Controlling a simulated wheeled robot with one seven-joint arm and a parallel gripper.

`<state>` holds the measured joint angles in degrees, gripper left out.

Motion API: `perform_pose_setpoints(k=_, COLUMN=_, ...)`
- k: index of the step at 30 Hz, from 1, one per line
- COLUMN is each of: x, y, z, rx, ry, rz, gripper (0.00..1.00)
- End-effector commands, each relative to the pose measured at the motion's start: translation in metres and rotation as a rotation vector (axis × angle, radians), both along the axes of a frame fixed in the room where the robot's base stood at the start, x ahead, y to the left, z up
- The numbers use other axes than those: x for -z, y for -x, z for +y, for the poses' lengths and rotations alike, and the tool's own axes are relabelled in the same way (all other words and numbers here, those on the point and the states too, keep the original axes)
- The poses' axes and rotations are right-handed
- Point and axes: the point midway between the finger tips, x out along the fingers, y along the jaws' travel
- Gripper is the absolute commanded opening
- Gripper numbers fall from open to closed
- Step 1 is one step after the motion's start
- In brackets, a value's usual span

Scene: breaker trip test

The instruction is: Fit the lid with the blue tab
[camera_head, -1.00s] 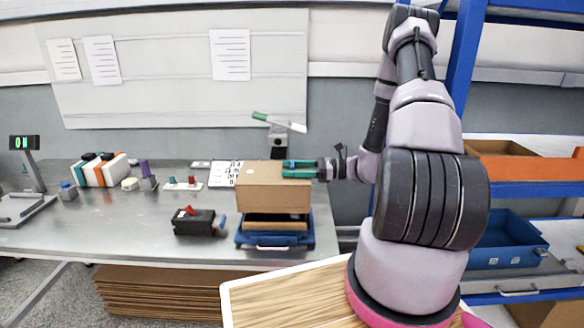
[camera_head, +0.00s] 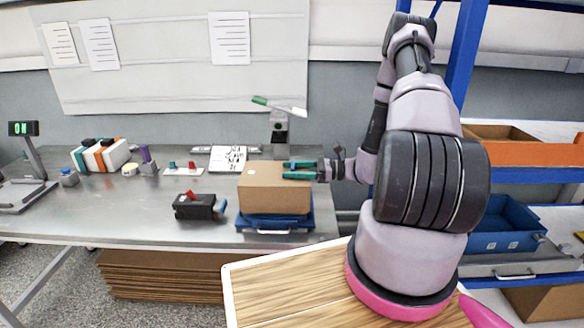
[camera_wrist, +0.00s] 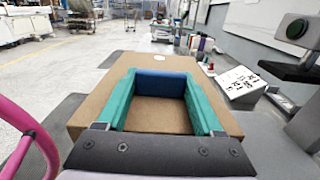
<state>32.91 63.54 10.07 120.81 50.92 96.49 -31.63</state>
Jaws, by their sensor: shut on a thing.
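The brown lid (camera_head: 274,190) is a boxy cardboard-coloured piece in the head view, sitting on or just over a blue tray (camera_head: 277,229) with a pale handle at its front. It covers what is inside the tray. The lid fills the middle of the wrist view (camera_wrist: 160,113). My gripper (camera_head: 288,169) reaches in from the right at the lid's top. In the wrist view, its teal fingers (camera_wrist: 162,80) are shut on the blue tab (camera_wrist: 162,84) on the lid. Whether the lid is fully seated cannot be told.
A black box with a red switch (camera_head: 194,206) stands left of the tray. A printed sheet (camera_head: 228,159) and small coloured parts lie further left. The front left of the grey table (camera_head: 110,215) is clear.

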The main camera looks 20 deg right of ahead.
Motion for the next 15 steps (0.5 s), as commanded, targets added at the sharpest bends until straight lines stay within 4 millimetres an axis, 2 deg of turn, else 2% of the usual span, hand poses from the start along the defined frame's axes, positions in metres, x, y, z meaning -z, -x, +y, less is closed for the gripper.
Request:
perform_pose_setpoints(k=8, x=0.0007, y=0.0, z=0.0, rx=0.0, ry=0.0, rz=0.0, gripper=0.1)
perform_pose_setpoints(k=9, x=0.0007, y=0.0001, z=0.0, rx=0.0, ry=0.0, rz=0.0, gripper=0.72)
perform_pose_setpoints(k=11, x=0.0007, y=0.0001, z=0.0, rx=0.0, ry=0.0, rz=0.0, gripper=0.95)
perform_pose_setpoints(k=12, x=0.0007, y=0.0001, z=0.0, rx=0.0, ry=0.0, rz=0.0, gripper=1.0)
perform_pose_setpoints(k=15, x=0.0007, y=0.0001, z=0.0, rx=0.0, ry=0.0, rz=0.0, gripper=1.0)
